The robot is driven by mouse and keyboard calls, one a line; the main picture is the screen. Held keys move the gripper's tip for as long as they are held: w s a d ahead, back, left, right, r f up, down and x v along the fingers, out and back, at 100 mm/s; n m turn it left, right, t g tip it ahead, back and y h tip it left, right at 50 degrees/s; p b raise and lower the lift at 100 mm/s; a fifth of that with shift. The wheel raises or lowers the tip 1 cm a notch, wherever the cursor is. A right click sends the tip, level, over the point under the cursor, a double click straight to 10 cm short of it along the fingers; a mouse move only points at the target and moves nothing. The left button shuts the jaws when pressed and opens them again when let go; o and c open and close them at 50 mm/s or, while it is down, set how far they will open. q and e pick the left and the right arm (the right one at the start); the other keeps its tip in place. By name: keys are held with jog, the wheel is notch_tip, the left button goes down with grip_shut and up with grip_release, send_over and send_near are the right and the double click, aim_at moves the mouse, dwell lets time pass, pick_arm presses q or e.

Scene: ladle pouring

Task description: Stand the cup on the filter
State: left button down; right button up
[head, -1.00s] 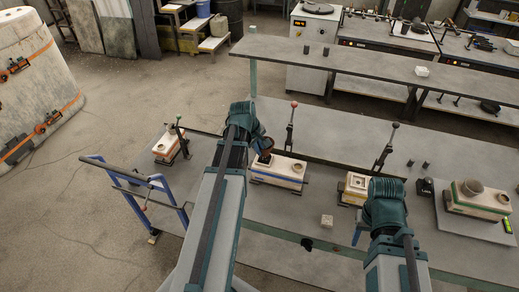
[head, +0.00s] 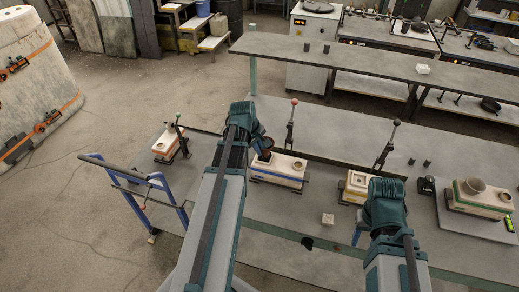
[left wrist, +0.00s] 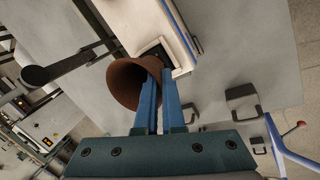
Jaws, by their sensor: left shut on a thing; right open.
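My left gripper (left wrist: 152,98) is shut on the brown cup (left wrist: 130,83), a flared cone held by its wall. In the head view the cup (head: 264,145) is over the left end of a white block with a blue stripe (head: 285,178). In the left wrist view the dark square filter (left wrist: 153,53) sits in a recess of the block (left wrist: 162,22). The cup overlaps the filter's edge there, and I cannot tell whether they touch. My right gripper (head: 357,236) looks open and empty, in front of another block.
Clamp levers (head: 291,128) stand behind the blocks. A smaller block with a yellow band (head: 357,185) is to the right. A green-striped block with a round cup (head: 476,188) is further right. A blue-railed cart (head: 130,180) is left.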

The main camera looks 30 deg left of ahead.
pick_arm(q)
jog(key=shift+f+b, duration=0.35)
jog(key=shift+f, duration=0.05)
dwell(0.4)
jog(key=c, duration=0.9)
grip_release()
jog(key=shift+c, duration=0.2)
jog(key=shift+r, duration=0.1)
jog(key=d+p+v, duration=0.1)
jog(key=p+v, duration=1.2)
jog(key=shift+a+r, duration=0.35)
jog(key=shift+a, duration=0.15)
jog(key=shift+s, duration=0.1)
